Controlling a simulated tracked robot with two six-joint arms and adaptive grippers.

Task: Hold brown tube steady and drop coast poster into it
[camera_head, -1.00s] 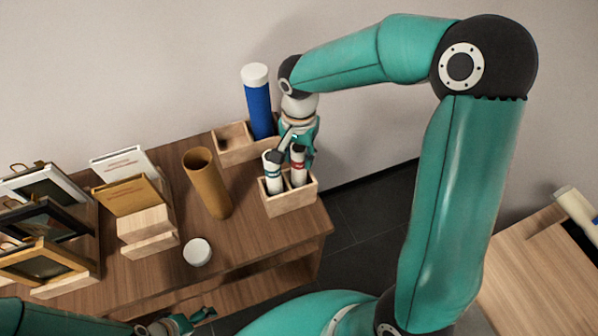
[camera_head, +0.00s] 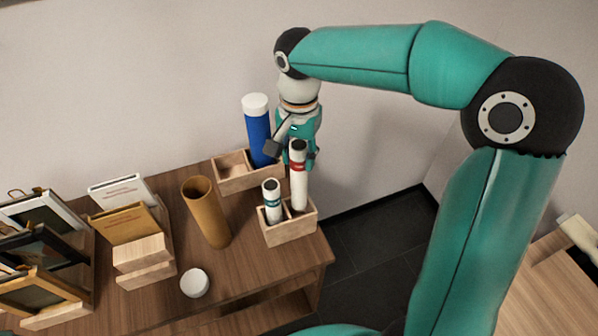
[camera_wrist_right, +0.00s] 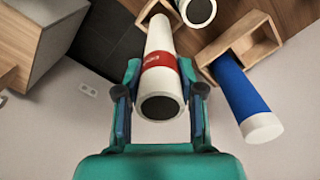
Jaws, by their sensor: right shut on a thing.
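The brown tube (camera_head: 207,212) stands open-topped on the wooden table in the head view, left of the poster box, leaning a little in the picture. My right gripper (camera_head: 291,152) is shut on a white rolled poster with a red band (camera_head: 299,183), near its upper end. The poster is upright, its lower end still within the small wooden box (camera_head: 290,232). The wrist view shows the red-banded poster (camera_wrist_right: 160,76) between both fingers; its label is too small to read. A second rolled poster with a green band (camera_head: 272,203) stands in the same box. My left gripper is out of view.
A blue tube with a white cap (camera_head: 257,130) stands in a wooden holder (camera_head: 238,180) behind. A white round cap (camera_head: 194,283) lies before the brown tube. Frames and cards (camera_head: 128,222) fill the table's left. The wall is close behind.

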